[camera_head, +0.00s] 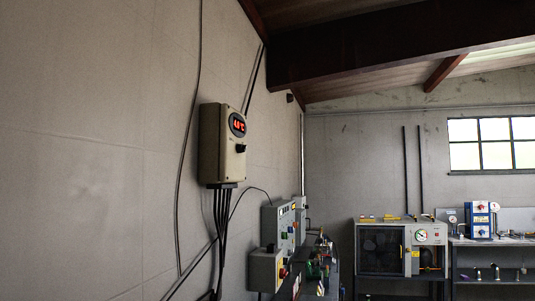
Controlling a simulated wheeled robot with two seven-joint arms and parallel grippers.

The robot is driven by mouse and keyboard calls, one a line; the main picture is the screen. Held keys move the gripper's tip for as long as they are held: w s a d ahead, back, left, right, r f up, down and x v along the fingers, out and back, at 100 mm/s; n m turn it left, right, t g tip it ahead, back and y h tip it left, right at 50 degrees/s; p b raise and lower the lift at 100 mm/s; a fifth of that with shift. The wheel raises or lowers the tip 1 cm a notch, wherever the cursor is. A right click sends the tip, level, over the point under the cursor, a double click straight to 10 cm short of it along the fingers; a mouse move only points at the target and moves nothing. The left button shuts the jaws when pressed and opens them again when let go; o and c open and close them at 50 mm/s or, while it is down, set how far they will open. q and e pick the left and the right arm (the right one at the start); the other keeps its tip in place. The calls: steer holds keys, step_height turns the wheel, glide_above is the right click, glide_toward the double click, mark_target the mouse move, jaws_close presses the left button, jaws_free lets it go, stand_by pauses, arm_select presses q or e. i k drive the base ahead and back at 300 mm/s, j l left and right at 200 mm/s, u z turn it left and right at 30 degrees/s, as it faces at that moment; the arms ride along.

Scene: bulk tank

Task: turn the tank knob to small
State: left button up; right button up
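A beige control box (208,143) is fixed to the left wall, with a red lit digital display (238,124) near its top. A small black knob (241,149) sits below the display on the box's front face, which I see at a steep angle. I cannot read any marks around the knob or tell which setting it points to. No tank can be made out clearly. Neither of my grippers shows in the head view.
Black cables (224,215) hang below the box along the wall. Grey control panels (280,229) and a smaller box with a red-and-yellow switch (283,272) stand lower right. A grey machine with a gauge (401,245) and a shelf with equipment (495,243) stand at the back.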

mark_target(240, 148)
steer(key=i+l+z, duration=0.1)
steer(key=i, duration=0.45)
steer(key=i+l, duration=0.2)
steer(key=i, duration=0.4)
steer(key=i+l+z, duration=0.15)
steer(key=i, duration=0.4)
